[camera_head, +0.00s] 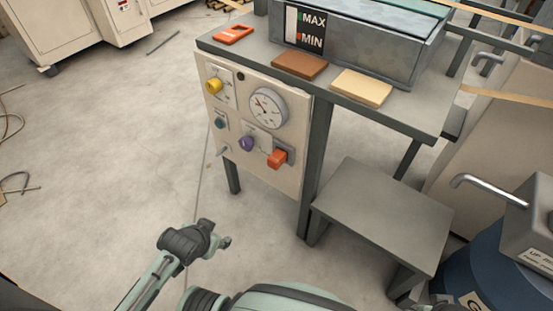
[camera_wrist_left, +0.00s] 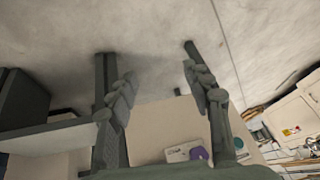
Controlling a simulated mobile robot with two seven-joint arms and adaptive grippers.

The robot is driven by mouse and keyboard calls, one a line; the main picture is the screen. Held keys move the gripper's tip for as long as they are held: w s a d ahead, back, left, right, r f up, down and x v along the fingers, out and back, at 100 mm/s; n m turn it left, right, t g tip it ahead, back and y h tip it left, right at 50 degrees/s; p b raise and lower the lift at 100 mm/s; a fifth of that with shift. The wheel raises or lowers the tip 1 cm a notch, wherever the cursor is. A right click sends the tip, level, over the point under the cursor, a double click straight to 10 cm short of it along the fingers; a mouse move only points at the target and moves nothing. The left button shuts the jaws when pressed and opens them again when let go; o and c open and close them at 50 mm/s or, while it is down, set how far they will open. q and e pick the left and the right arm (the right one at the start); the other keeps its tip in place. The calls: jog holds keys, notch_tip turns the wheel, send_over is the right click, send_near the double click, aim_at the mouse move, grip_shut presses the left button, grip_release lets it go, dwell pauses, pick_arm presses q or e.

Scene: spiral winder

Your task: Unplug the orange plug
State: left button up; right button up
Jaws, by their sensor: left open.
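The orange plug (camera_head: 278,158) sits in a socket at the lower right of the beige panel (camera_head: 286,186) under the table. I cannot make it out in the left wrist view. My left gripper (camera_head: 215,234) is low in front of the panel, to the lower left of the plug and apart from it. In the left wrist view its two fingers (camera_wrist_left: 160,82) are spread, with nothing between them. The panel shows behind them, with a purple knob (camera_wrist_left: 198,153) partly hidden near the right finger. My right gripper is not in view.
On the panel, a purple knob (camera_head: 246,144) is just left of the plug, with a yellow knob (camera_head: 214,86) and a gauge (camera_head: 268,108) above. A low grey bench (camera_head: 385,215) and a blue drum (camera_head: 485,265) stand to the right. The floor on the left is mostly clear.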

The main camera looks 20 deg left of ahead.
pick_arm(q)
jog(key=w+d+r+t+h+b, duration=0.1)
jog(key=w+d+t, duration=0.1)
jog(key=w+t, duration=0.3)
jog(key=w+d+r+t+h+b, duration=0.1)
jog(key=w+d+r+t+h, duration=0.1)
jog(key=w, duration=0.4)
jog(key=m+t+h, duration=0.2)
jog(key=t+h, duration=0.2)
send_near(271, 165)
jog(key=x, duration=0.2)
jog(key=shift+w+d+f, duration=0.1)
jog(key=shift+w, duration=0.15)
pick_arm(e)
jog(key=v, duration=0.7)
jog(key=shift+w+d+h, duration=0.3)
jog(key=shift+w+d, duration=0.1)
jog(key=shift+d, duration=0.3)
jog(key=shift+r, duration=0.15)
